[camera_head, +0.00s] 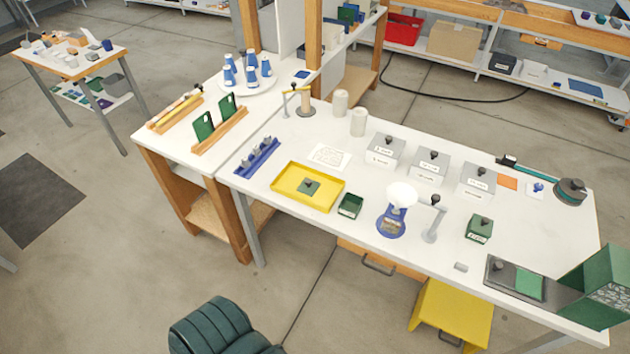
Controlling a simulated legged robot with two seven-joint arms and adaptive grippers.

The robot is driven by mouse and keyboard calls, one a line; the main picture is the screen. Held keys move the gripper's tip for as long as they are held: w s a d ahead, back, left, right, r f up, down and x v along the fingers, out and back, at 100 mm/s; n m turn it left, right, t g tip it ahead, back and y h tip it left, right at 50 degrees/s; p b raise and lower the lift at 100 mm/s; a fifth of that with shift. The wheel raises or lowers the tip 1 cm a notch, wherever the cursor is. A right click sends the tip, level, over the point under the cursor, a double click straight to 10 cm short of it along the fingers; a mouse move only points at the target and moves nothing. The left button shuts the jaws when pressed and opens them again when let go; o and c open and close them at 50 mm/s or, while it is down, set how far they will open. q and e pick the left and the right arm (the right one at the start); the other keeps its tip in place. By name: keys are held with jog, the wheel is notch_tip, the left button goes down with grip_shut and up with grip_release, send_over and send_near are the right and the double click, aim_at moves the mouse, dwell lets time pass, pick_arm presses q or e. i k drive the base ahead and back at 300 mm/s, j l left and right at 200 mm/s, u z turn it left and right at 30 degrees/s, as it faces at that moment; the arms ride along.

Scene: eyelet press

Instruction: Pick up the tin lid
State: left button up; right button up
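A small square green lid (308,187) with a dark knob lies in the yellow tray (283,200) on the white table. An open green tin (350,206) without a lid stands just right of the tray. Another green tin (479,229) with a knobbed top and a white label stands farther right, near the table's front. Three grey-white boxes with dark knobs, one of them the middle box (429,168), stand in a row behind. Neither of my grippers is in view.
A blue scale (391,226) with a white pan and a grey upright post (433,220) stand right of the open tin. A blue rack (257,157) is left of the tray.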

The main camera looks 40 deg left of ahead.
aim_at(308, 187)
jog(key=u, duration=1.45)
jog(key=i+j+z, duration=0.1)
jog(key=j, duration=0.25)
jog(key=i+j+z, duration=0.1)
jog(key=j, duration=0.3)
jog(key=i+j+z, duration=0.1)
jog(key=i+j, duration=0.15)
jog(key=j, duration=0.15)
jog(key=i+j, duration=0.1)
jog(key=j, duration=0.3)
jog(key=z, duration=0.05)
